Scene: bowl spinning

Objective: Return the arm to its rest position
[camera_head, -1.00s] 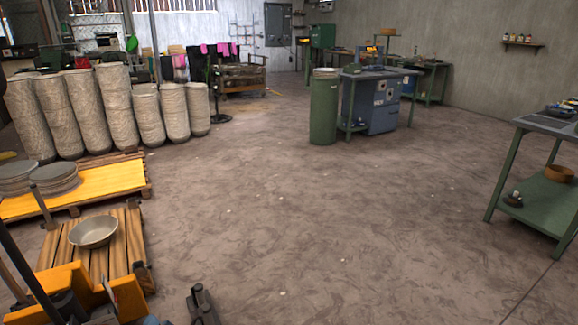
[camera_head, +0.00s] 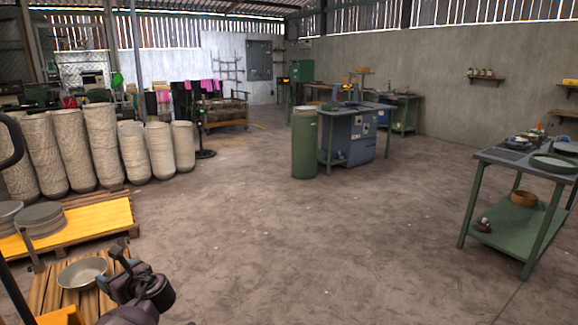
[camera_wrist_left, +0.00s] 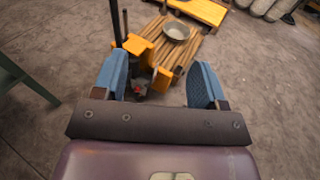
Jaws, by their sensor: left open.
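My left gripper (camera_head: 111,267) is in the lower left of the head view, its arm rising from the bottom edge. In the left wrist view its two blue-padded fingers (camera_wrist_left: 160,78) stand wide apart with nothing between them in its grasp. A metal bowl (camera_head: 84,271) rests on a slatted wooden platform (camera_head: 45,293) beside the gripper, apart from it. The bowl also shows beyond the fingers in the left wrist view (camera_wrist_left: 176,31). My right gripper is not in either view.
A yellow-topped pallet (camera_head: 85,228) with stacked round plates (camera_head: 40,216) lies at left, before tall clay-coloured cylinders (camera_head: 100,145). Orange equipment (camera_wrist_left: 140,47) adjoins the slatted platform. A green bench (camera_head: 487,238) stands at right. The middle floor is clear.

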